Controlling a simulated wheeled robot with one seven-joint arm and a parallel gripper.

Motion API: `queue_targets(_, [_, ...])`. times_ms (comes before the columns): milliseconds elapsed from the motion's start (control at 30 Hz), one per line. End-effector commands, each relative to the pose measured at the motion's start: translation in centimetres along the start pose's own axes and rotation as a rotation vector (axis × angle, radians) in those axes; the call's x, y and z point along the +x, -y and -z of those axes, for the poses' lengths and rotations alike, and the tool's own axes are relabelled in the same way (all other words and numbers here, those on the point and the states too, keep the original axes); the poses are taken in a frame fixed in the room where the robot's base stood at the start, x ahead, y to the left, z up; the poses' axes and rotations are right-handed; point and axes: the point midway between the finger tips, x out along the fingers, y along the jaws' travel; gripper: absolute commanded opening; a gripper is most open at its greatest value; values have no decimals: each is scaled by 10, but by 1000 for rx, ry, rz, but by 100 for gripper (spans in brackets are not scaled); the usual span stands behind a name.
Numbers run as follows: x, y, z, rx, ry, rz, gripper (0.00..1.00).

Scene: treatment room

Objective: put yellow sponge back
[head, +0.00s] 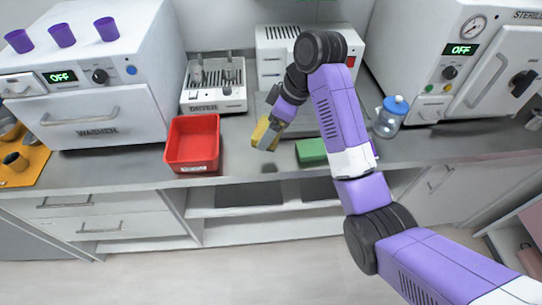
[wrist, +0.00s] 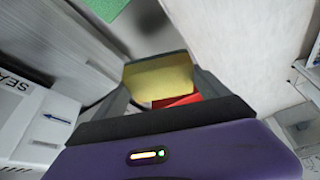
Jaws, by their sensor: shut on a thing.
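The yellow sponge (head: 263,134) is held in my gripper (head: 270,126) above the counter, between the red bin and the green sponge in the head view. In the wrist view the yellow sponge (wrist: 158,80) sits between the two fingers (wrist: 160,85), with a darker band along its far edge. My gripper is shut on it. The sponge looks tilted and clear of the counter, with a shadow below it. Part of the red bin (wrist: 177,101) shows just behind the sponge in the wrist view.
The red bin (head: 193,146) stands on the counter to the left. A green sponge (head: 311,150) lies to the right near the front edge. The dryer (head: 213,100), the washer (head: 95,125) and a blue-lidded jar (head: 389,121) stand around. The sterilizer (head: 455,60) is at the right.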

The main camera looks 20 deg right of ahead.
Motion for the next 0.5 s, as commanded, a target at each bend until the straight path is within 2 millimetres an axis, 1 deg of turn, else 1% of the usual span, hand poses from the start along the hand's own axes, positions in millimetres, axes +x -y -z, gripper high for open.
queue_targets(100, [20, 0, -10, 4, 2, 2, 47])
queue_targets(200, [35, 0, -16, 2, 1, 1, 47])
queue_targets(433, [52, 0, -23, 2, 1, 0, 47])
queue_targets(500, [61, 0, -27, 2, 2, 1, 47])
